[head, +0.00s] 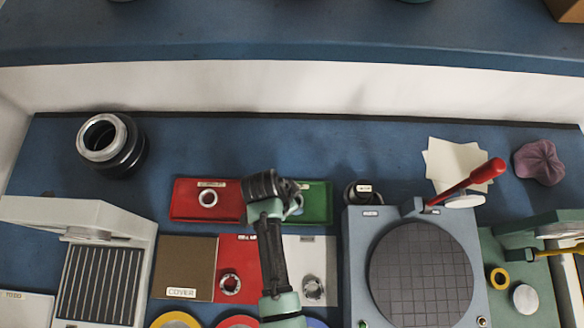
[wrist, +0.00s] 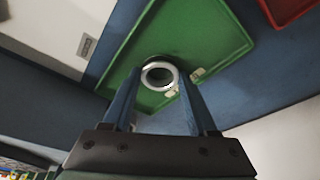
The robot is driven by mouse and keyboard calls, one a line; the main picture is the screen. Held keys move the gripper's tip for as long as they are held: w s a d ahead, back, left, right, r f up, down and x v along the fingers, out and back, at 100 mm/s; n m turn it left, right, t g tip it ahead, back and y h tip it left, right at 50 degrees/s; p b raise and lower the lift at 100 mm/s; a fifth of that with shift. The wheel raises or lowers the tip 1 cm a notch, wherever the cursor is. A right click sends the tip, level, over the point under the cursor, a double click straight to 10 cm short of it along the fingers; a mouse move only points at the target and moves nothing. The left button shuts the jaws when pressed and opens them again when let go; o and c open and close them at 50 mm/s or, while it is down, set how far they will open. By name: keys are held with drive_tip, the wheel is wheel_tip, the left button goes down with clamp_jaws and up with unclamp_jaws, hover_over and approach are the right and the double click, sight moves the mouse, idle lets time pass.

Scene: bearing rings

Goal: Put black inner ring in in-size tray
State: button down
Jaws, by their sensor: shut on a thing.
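My gripper (head: 275,192) is over the left part of the green tray (head: 319,204) and hides some of it in the head view. In the wrist view, my gripper (wrist: 160,80) is shut on a small ring (wrist: 172,84), held between its fingertips. The ring shows a pale grey rim and a dark inside, and it has the green tray (wrist: 222,38) behind it. I cannot tell whether the ring touches the tray floor. The green tray's label is too small to read. No other ring is visible in the green tray.
Nearer are a brown COVER plate (head: 186,262), and red and white pads each bearing a ring. A grey machine (head: 355,245) with a red lever (head: 470,183) stands on the right.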

drive_tip(key=shift+f, duration=0.15)
drive_tip(key=shift+c, duration=1)
unclamp_jaws()
drive_tip(key=shift+r, duration=0.2)
drive_tip(key=v, duration=1.2)
